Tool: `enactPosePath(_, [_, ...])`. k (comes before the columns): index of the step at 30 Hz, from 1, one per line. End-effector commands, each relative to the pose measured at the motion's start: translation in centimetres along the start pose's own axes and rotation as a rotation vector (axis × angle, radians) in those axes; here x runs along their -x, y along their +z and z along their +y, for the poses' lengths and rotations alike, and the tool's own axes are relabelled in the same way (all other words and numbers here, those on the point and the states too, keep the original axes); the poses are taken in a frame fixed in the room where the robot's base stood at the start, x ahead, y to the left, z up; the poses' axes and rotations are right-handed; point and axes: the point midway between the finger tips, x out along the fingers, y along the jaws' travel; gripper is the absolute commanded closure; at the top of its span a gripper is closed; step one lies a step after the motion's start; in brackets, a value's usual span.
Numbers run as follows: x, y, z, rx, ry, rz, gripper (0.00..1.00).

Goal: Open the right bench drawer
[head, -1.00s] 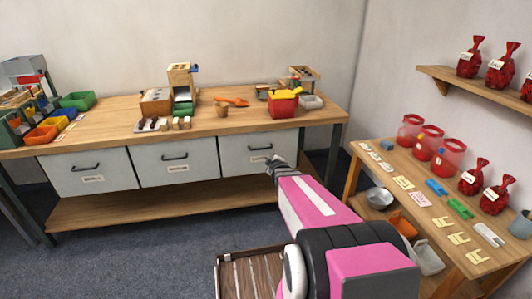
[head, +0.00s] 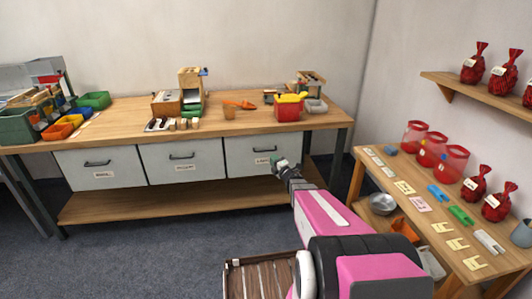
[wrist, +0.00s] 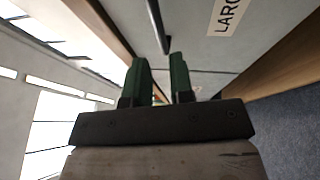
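The right bench drawer (head: 236,158) is a pale grey front under the wooden bench top, closed and level with the other drawers. Its dark bar handle (head: 263,149) is near the top of the front. My gripper (head: 279,161) is just in front of the drawer's right part, partly covering the label. In the wrist view its two green fingers (wrist: 160,62) are apart with nothing between them. The handle (wrist: 157,25) lies just beyond the fingertips, roughly in line with the gap. The drawer's label (wrist: 229,15) shows beside it.
Two more closed drawers (head: 183,162) are to the left. A wooden lower shelf (head: 150,203) runs beneath. A side table (head: 398,163) with jars and bags stands at right. A slatted wooden crate (head: 262,280) is low in front. The floor at left is clear.

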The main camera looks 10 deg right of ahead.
Motion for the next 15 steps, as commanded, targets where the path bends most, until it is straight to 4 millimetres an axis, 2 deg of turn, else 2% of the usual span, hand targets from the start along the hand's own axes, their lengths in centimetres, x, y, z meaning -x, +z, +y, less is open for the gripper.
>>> enactPosePath(9, [-5.8,0.1,-0.2,-0.001,0.000,0.000,0.78])
enactPosePath(15, [-8.0,0.1,-0.1,-0.001,-0.001,-0.001,0.78])
